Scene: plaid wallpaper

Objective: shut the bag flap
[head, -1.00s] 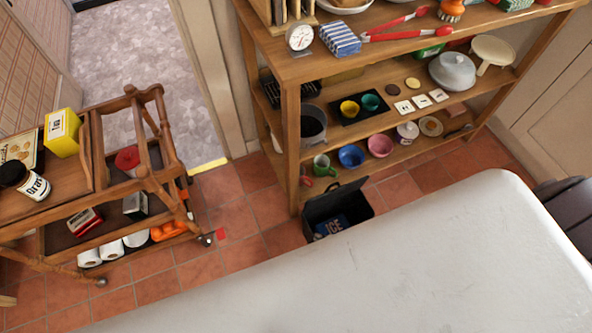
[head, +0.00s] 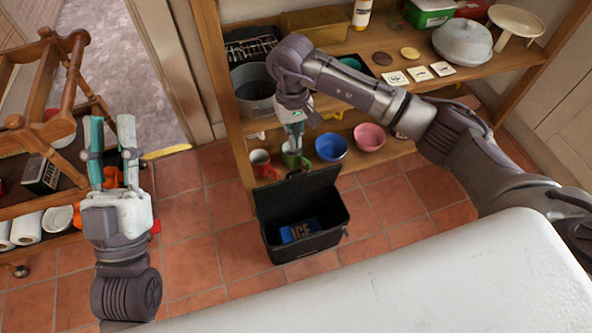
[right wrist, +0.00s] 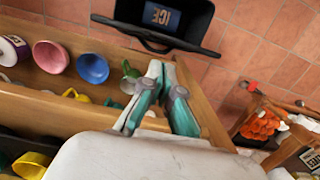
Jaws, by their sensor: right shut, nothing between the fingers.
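The black bag (head: 318,243) stands on the tiled floor in front of the shelf, with a blue ice pack (head: 299,231) inside. Its flap (head: 297,195) is open and stands up at the side nearest the shelf. My right gripper (head: 294,155) is shut and empty, on the shelf side of the flap, and does not appear to touch it. In the right wrist view, the bag (right wrist: 197,18) is at the top, beyond the gripper's fingertips (right wrist: 163,70). My left gripper (head: 111,125) is open and empty, well left of the bag, by the trolley.
The wooden shelf (head: 228,125) rises behind the bag, with a green mug (head: 293,160), a red mug, a blue bowl (head: 331,147) and a pink bowl (head: 369,137) low down. A wooden trolley (head: 50,128) stands at the left. Floor left of the bag is clear.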

